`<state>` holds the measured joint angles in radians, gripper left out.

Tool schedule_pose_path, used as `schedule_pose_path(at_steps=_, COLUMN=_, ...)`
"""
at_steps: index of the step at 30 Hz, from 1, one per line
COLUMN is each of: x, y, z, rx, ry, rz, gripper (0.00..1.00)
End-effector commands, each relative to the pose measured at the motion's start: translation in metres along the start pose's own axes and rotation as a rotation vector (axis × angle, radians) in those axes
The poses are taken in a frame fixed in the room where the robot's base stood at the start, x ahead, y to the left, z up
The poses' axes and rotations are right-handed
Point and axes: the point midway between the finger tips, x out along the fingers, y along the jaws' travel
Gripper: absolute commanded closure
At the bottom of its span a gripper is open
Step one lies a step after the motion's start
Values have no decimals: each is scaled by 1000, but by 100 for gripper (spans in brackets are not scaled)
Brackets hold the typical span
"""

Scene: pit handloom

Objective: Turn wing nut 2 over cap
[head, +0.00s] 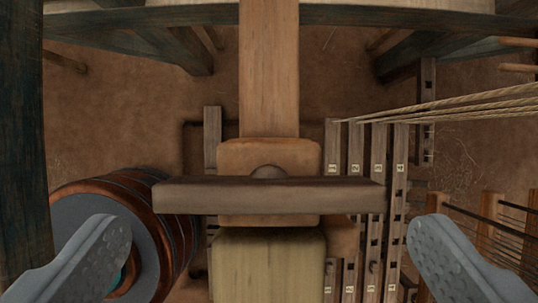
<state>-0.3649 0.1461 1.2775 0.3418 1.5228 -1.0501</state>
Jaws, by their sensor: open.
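A dark wooden crossbar (225,196), which looks like the wing nut, lies level from left to right in the middle of the head view. A rounded stud (269,172) shows at its middle. No number is readable on it. Behind it is a rounded orange-brown wooden block (270,152), and below it a paler block (268,265); I cannot tell which is the cap. My gripper (268,240) is open and empty. Its two grey fingers stand wide apart, beyond and below both ends of the bar, not seen touching it.
A copper-coloured ringed roll with a grey end disc (125,222) is close by my left finger. Upright slats numbered 1 to 4 (378,160) and taut cords (450,105) lie to the right. A wooden beam (268,70) runs up from the block. Bare brown floor (130,120) shows behind.

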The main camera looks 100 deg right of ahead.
Motion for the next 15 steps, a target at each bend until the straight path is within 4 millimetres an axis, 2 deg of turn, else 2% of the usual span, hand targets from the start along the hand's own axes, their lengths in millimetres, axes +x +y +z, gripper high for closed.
schedule_pose_path(at_steps=6, x=26, y=0, z=0, rx=0, ry=0, rz=-1, gripper=0)
schedule_pose_path(at_steps=15, x=35, y=0, z=0, rx=0, ry=0, rz=0, gripper=0)
